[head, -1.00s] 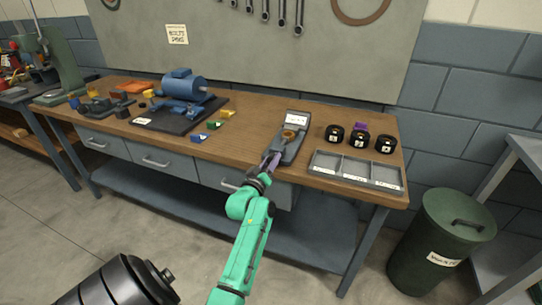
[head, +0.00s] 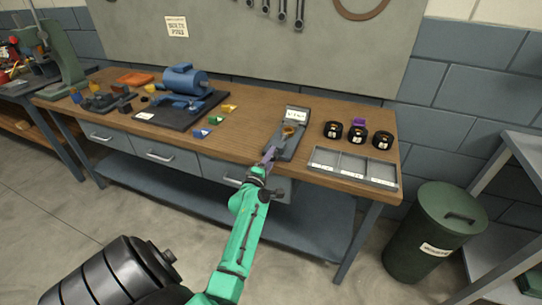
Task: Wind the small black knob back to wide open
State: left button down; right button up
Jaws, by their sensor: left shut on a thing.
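A grey fixture (head: 281,148) with a white label and a brass-coloured ring (head: 290,131) stands near the front edge of the wooden bench. My left gripper (head: 269,157), on the green arm, reaches up from below to the fixture's near end. Its fingers are shut at that end, where the small black knob sits hidden by the fingers. The knob itself and how far it is wound cannot be made out. My right gripper is not in view.
Several black round parts (head: 357,136) and a purple piece (head: 359,122) sit right of the fixture, behind a grey three-compartment tray (head: 352,170). A blue motor (head: 187,82) on a dark board and small coloured blocks lie left. A green bin (head: 434,232) stands on the floor at right.

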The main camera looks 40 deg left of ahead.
pick_arm(q)
jog(key=shift+n+p, duration=0.45)
jog(key=shift+n, duration=1.85)
jog(key=shift+c, duration=2)
grip_release()
jog(key=shift+f, duration=0.1)
